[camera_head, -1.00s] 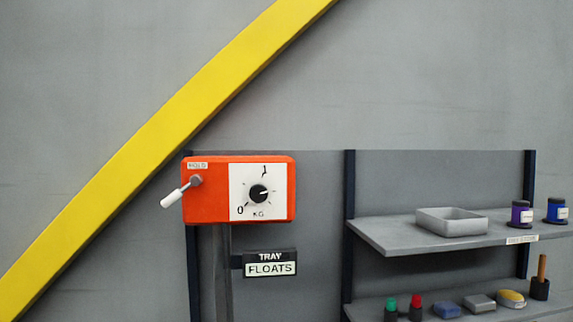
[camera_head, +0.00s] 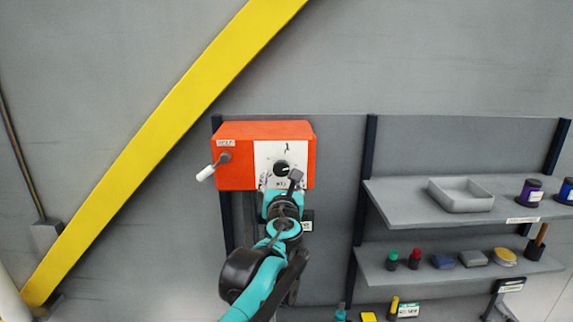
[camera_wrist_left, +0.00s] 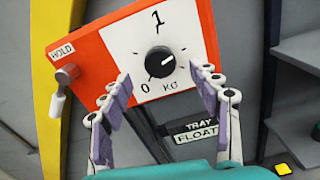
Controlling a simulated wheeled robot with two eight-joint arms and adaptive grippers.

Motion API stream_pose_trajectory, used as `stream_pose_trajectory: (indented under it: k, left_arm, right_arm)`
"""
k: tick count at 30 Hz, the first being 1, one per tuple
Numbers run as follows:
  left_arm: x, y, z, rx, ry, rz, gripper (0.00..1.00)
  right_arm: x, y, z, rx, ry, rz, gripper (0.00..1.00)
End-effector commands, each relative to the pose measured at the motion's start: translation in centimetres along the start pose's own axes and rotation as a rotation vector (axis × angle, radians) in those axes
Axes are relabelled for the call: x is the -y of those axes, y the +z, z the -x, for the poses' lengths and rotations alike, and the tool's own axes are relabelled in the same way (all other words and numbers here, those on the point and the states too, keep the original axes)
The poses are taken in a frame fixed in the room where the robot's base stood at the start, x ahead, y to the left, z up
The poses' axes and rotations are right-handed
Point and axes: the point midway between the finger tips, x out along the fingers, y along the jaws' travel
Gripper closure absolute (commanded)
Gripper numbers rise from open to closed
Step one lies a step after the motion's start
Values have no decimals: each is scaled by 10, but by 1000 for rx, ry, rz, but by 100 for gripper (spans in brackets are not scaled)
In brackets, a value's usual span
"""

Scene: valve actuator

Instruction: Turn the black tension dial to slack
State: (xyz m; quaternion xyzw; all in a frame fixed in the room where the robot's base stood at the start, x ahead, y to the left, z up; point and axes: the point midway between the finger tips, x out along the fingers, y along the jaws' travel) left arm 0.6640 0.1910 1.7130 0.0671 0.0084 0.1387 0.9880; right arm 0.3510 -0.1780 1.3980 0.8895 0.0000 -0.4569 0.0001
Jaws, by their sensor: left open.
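The black tension dial (camera_head: 282,168) sits on the white panel (camera_head: 264,152) of an orange box (camera_head: 236,175). In the left wrist view the dial (camera_wrist_left: 160,61) has a white pointer line aimed to the right and slightly up, between the marks 0 and 1. My left gripper (camera_head: 281,182) is just below and in front of the dial. In the left wrist view its two fingers (camera_wrist_left: 165,86) are spread apart, one on each side below the dial, with nothing between them. My right gripper is not in view.
A white-handled lever (camera_head: 210,170) sticks out at the box's left side, by the HOLD label (camera_wrist_left: 62,52). The TRAY FLOATS sign (camera_wrist_left: 195,130) is below the box. Shelves (camera_head: 400,207) with a grey tray (camera_head: 461,195) and small items stand to the right.

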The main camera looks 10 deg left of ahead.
Motion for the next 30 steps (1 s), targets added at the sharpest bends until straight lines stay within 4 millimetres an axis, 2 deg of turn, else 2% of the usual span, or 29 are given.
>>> stream_pose_trajectory:
  k: [3, 9, 13, 20, 21, 26, 27, 30]
  left_arm:
    - [-1, 2, -22, -1, 2, 2, 38]
    - [-1, 1, -48, -1, 1, 4, 38]
    - [-1, 0, -55, -1, 2, 4, 38]
    - [-1, 0, -56, -1, 1, 5, 38]
    - [-1, 0, -56, -1, 1, 5, 41]
    - [-1, 0, -56, -1, 1, 5, 83]
    - [-1, 0, -56, -1, 1, 5, 88]
    - [-1, 0, -56, -1, 1, 5, 88]
  right_arm:
    - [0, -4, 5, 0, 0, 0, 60]
    - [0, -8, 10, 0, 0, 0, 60]
    - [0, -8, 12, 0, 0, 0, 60]
    - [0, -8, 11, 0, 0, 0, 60]
    - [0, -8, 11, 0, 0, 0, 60]
    - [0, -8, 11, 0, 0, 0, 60]
    - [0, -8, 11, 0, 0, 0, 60]
    - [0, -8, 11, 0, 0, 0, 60]
